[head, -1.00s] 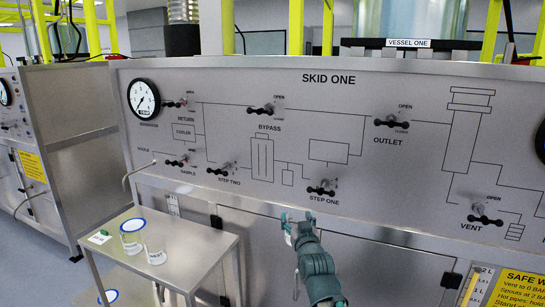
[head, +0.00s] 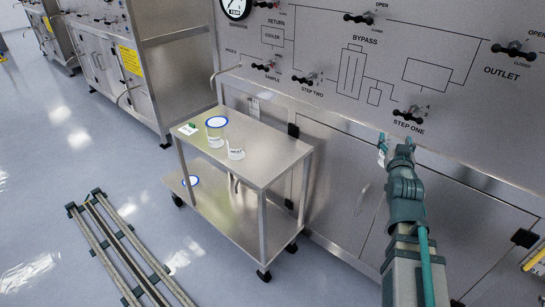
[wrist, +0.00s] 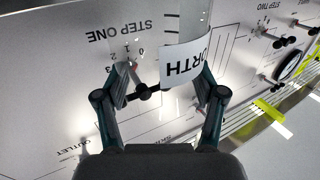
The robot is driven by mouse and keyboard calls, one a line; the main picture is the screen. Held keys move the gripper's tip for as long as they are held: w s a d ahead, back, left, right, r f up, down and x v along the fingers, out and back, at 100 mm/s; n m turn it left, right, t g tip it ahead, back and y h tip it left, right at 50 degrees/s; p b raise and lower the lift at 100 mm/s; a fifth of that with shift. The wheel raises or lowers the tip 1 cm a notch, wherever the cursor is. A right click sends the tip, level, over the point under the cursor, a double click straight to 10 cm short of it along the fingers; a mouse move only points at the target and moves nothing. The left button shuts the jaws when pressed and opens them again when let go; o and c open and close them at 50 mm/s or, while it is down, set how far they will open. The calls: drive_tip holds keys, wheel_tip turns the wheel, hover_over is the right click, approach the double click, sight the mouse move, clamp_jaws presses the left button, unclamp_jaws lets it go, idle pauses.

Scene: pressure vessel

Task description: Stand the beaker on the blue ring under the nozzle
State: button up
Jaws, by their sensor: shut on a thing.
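My gripper (head: 385,150) is at the panel below STEP ONE, shut on a clear beaker (head: 381,158). In the wrist view the beaker (wrist: 187,50) sits between the fingers, with graduation marks and a white label ending in "ORTH". A blue ring (head: 217,121) with a white middle shows at the trolley top's far left, below the bent nozzle (head: 212,82). A labelled beaker (head: 215,140) overlaps its near edge in the picture; I cannot tell whether it stands on it. Another beaker (head: 236,153) is to its right. My gripper is well right of the ring.
The steel trolley (head: 270,160) has bare room on its top's right half. A small card with a green item (head: 188,128) is at the left corner. Valve handles (head: 409,115) project from the panel.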

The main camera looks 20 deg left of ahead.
drive_tip(key=s+a+f+n+g+y+b, duration=0.1)
drive_tip(key=a+f+n+y+b, duration=0.15)
drive_tip(key=a, duration=0.65)
drive_tip(key=s+a+f+n+g+y+b, duration=0.15)
drive_tip(key=a+y, duration=0.25)
drive_tip(key=a, duration=0.4)
drive_tip(key=s+a+f+n+g+y+b, duration=0.1)
drive_tip(key=a+n+y, duration=0.15)
drive_tip(key=a, duration=0.65)
drive_tip(key=s+a+r+n+g+y, duration=0.3)
drive_tip(key=s+a+n+g+y, duration=0.3)
drive_tip(key=a, duration=0.4)
drive_tip(key=shift+s+r+g, duration=0.2)
drive_tip(key=shift+s+g, duration=0.25)
drive_tip(key=shift+s, duration=0.2)
